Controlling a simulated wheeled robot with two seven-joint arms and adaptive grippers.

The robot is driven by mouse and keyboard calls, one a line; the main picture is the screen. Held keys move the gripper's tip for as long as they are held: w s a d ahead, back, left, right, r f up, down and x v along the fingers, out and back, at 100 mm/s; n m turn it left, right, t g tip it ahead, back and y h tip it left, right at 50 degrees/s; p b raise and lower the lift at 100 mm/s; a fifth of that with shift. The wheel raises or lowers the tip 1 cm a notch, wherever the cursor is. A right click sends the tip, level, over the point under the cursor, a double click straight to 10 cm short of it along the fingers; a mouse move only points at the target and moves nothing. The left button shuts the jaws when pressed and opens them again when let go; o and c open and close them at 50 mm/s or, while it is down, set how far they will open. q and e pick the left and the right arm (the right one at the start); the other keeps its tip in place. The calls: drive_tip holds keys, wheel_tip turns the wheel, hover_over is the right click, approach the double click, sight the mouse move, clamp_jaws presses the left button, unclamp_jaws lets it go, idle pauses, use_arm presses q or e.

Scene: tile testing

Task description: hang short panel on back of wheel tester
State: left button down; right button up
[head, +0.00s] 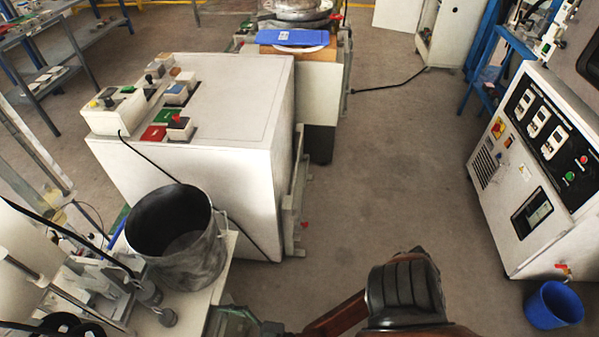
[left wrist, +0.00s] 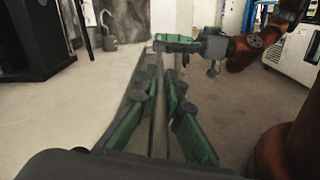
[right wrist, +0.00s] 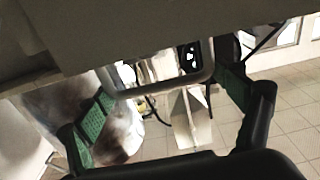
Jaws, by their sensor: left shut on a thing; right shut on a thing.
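A pale panel (left wrist: 157,127) shows nearly edge-on between the green fingers of my left gripper (left wrist: 162,95), which is shut on it. My right gripper (left wrist: 180,46) is farther along the same panel, shut on its far part. In the right wrist view a grey panel face (right wrist: 130,45) crosses the top, with a light metal loop (right wrist: 165,92) between my right fingers. In the head view my right gripper (head: 238,322) is partly visible at the bottom edge. A white boxy machine (head: 215,160) with controls on top stands ahead; I cannot tell whether it is the wheel tester.
A dark metal pot (head: 180,245) stands on a bench at lower left. A white control cabinet (head: 535,165) and a blue bucket (head: 554,305) stand at right. A blue tray (head: 293,38) lies on equipment at the back. The floor (head: 400,180) between machine and cabinet is clear.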

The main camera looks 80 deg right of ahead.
use_arm(q)
drive_tip(key=shift+d, duration=0.25)
use_arm(e)
drive_tip(key=shift+d+r, duration=0.1)
drive_tip(key=shift+d, duration=0.1)
use_arm(q)
drive_tip(key=shift+f, duration=0.1)
use_arm(e)
drive_tip(key=shift+f, duration=0.2)
